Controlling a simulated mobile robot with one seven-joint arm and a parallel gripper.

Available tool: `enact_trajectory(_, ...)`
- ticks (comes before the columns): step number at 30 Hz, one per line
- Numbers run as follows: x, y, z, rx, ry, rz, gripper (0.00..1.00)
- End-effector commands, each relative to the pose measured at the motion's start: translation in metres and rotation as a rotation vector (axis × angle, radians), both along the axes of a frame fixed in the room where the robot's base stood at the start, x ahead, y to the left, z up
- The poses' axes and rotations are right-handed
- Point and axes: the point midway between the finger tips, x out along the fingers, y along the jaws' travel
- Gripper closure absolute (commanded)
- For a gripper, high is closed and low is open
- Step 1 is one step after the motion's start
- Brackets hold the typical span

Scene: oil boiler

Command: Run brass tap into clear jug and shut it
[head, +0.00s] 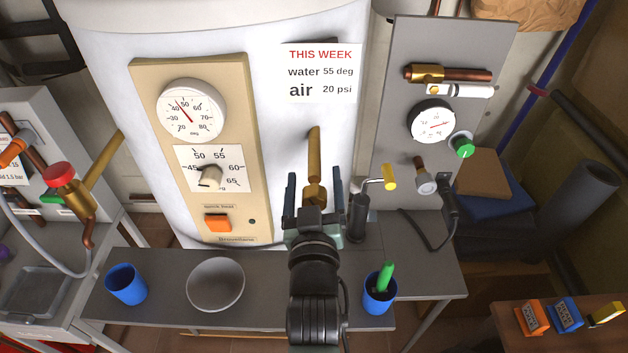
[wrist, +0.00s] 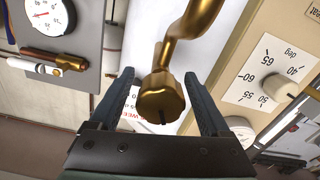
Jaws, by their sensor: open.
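The brass tap (head: 314,150) is in front of the white boiler, below the THIS WEEK sign. In the wrist view its curved pipe and rounded brass end (wrist: 160,98) fill the space between my fingers. My gripper (head: 314,178) is open, with one blue-grey finger on each side of the brass. In the wrist view, gaps show between both fingers and the brass end. I cannot make out a clear jug in either view; my arm and gripper hide part of the bench.
A grey bench (head: 155,285) holds a blue cup (head: 126,284), a grey bowl (head: 216,284) and a blue cup (head: 378,297) with a green item. A dark cylinder (head: 358,215) stands right of my gripper. A red-knobbed brass valve (head: 60,174) is at left.

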Motion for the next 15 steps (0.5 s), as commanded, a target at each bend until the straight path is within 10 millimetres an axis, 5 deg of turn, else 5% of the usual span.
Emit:
enact_trajectory(4, -0.0002, 0.0001, -0.0002, 0.000, 0.000, 0.000, 0.21)
enact_trajectory(15, -0.0004, 0.0001, -0.0002, 0.000, 0.000, 0.000, 0.88)
